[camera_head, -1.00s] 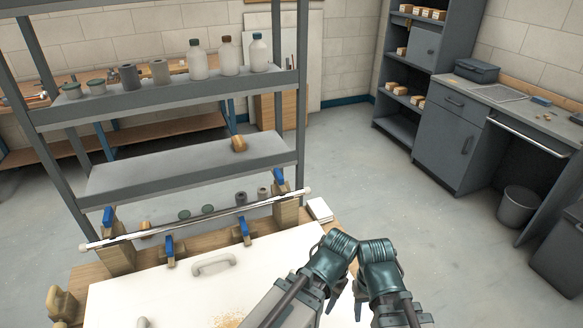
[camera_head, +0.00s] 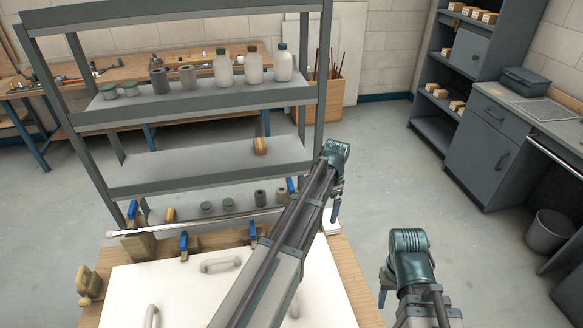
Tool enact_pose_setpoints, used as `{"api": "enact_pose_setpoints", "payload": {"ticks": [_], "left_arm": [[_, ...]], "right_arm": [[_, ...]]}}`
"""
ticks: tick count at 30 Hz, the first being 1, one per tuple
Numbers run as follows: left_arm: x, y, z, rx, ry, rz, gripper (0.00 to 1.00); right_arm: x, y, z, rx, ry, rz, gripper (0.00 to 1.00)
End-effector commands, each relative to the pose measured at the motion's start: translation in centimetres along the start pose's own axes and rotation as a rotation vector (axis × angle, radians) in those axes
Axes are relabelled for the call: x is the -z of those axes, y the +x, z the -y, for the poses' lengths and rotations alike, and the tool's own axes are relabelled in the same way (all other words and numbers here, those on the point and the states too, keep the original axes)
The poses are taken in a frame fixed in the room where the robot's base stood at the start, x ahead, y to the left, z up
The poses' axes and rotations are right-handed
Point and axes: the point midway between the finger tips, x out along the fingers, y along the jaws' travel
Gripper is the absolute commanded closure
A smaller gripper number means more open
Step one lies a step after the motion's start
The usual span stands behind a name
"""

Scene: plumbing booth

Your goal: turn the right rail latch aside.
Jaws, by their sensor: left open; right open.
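A pale rail (camera_head: 190,227) runs across wooden blocks at the back of the workbench. Blue latches stand along it: one at the left end (camera_head: 132,210), two at the front (camera_head: 183,245) (camera_head: 252,232), and one at the right end (camera_head: 291,186). The right-end latch is partly hidden by my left arm, as is the rail's right end. My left gripper (camera_head: 336,204) is open and empty, fingers pointing down, just right of that latch in the picture; I cannot tell its distance. My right gripper (camera_head: 384,288) is open and empty, right of the bench.
A grey shelf rack (camera_head: 190,104) with bottles and jars stands behind the rail. A white panel with handles (camera_head: 175,285) lies on the wooden bench (camera_head: 345,275). A wooden piece (camera_head: 88,284) is at the bench's left. Open floor (camera_head: 385,170) lies to the right.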

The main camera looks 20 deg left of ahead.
Motion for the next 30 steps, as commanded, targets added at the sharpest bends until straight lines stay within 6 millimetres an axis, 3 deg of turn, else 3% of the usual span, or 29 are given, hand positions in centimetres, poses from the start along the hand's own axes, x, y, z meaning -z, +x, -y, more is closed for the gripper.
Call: {"api": "enact_pose_setpoints", "payload": {"ticks": [1, 3, 6, 10, 15, 23, 30], "left_arm": [[0.7, -2.9, 5.0, -0.003, 0.031, -0.007, 0.0], [0.3, -4.3, 9.5, -0.006, 0.087, -0.016, 0.0], [-0.6, -6.0, 14.8, -0.009, 0.155, -0.028, 0.0], [-1.9, -7.2, 19.4, -0.009, 0.218, -0.038, 0.0], [-2.8, -7.6, 21.7, -0.007, 0.257, -0.044, 0.0], [-2.9, -7.2, 21.8, -0.007, 0.262, -0.045, 0.0], [-2.8, -5.4, 21.7, -0.007, 0.261, -0.045, 0.0]], "right_arm": [[-0.2, -2.9, -0.3, 0.0, 0.001, 0.0, 0.5], [-0.3, -4.4, -0.4, 0.0, 0.002, 0.0, 0.5], [-0.4, -6.1, -0.6, 0.001, 0.003, 0.0, 0.5], [-0.4, -7.5, -0.7, 0.001, 0.004, 0.0, 0.5], [-0.5, -8.0, -0.8, 0.001, 0.004, 0.0, 0.5], [-0.4, -7.5, -0.7, 0.001, 0.004, 0.0, 0.5], [-0.3, -5.8, -0.6, 0.0, 0.001, 0.0, 0.5]]}}
